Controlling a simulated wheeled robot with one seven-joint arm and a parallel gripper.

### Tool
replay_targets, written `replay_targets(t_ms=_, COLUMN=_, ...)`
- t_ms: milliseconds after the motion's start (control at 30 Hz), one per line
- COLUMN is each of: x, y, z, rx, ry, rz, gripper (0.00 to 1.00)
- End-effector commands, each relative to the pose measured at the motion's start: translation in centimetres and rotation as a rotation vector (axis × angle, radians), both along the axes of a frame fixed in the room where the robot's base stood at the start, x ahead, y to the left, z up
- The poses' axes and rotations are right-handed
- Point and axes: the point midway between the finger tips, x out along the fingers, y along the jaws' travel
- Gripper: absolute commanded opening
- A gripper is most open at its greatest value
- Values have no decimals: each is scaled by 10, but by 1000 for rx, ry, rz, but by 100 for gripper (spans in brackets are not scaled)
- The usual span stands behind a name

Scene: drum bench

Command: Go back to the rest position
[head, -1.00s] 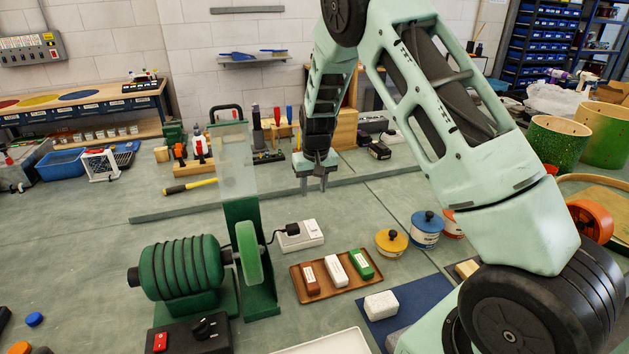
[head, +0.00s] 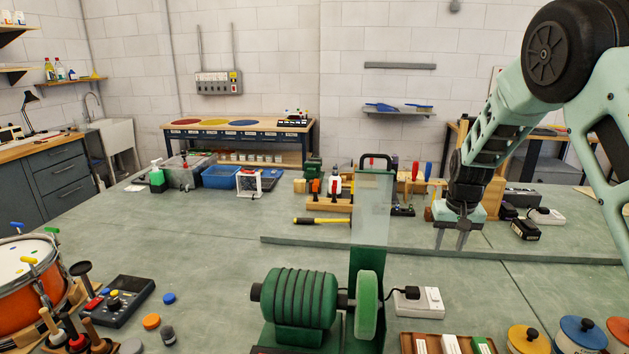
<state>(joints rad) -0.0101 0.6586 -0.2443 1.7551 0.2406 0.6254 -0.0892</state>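My gripper (head: 455,238) hangs at the end of my pale green arm, right of centre in the head view. It points down over the back part of the bench, with two dark fingers. The fingers stand slightly apart with nothing visible between them. The gripper is behind and to the right of the green grinder (head: 300,300) with its clear upright shield (head: 372,208).
A white power strip (head: 418,302) and a wooden tray (head: 408,340) of labelled blocks lie near the grinder. Lidded pots (head: 580,335) stand at front right. An orange drum (head: 25,285) stands at left. The bench (head: 190,245) is clear at left centre.

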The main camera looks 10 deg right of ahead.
Motion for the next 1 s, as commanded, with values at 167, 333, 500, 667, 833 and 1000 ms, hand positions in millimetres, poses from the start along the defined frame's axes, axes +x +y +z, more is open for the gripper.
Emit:
replay_targets(t_ms=167, x=-22, y=63, z=15, rx=51, ry=5, rz=96, gripper=40)
replay_targets(t_ms=333, x=-70, y=144, z=35, rx=106, ry=24, rz=246, gripper=40)
replay_targets(t_ms=500, x=-136, y=212, z=52, rx=134, ry=48, rz=417, gripper=40)
replay_targets(t_ms=667, x=-212, y=258, z=62, rx=130, ry=71, rz=596, gripper=40)
replay_targets(t_ms=833, x=-296, y=279, z=64, rx=88, ry=92, rz=787, gripper=40)
replay_targets(t_ms=1000, x=-349, y=279, z=60, rx=39, ry=102, rz=912, gripper=40)
